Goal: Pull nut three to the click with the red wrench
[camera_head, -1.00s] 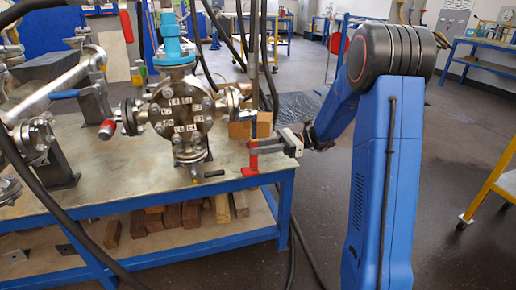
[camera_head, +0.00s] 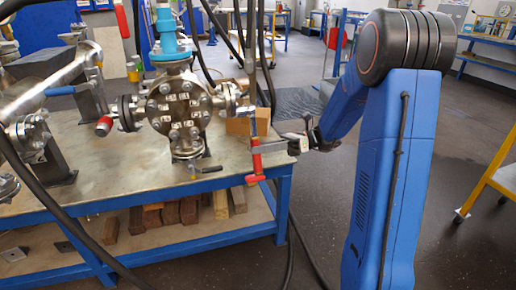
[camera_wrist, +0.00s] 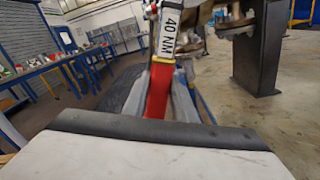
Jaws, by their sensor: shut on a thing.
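The red wrench (camera_head: 256,163) hangs roughly upright at the table's front right corner, its red grip lowest and a blue-grey shaft above. My gripper (camera_head: 262,148) reaches in from the right and is shut on the red grip. In the wrist view the red wrench (camera_wrist: 160,88) rises between the fingers and bears a white "40 NM" label. The flanged vessel (camera_head: 180,107) stands left of the wrench with a ring of nuts and small number tags. I cannot make out which is nut three, nor whether the wrench head sits on a nut.
The blue-framed table (camera_head: 225,172) carries the vessel, with wood blocks (camera_head: 180,212) on its lower shelf. A small dark piece (camera_head: 208,169) lies near the front edge. A cardboard box (camera_head: 240,127) stands behind the wrench. Black hoses hang nearby.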

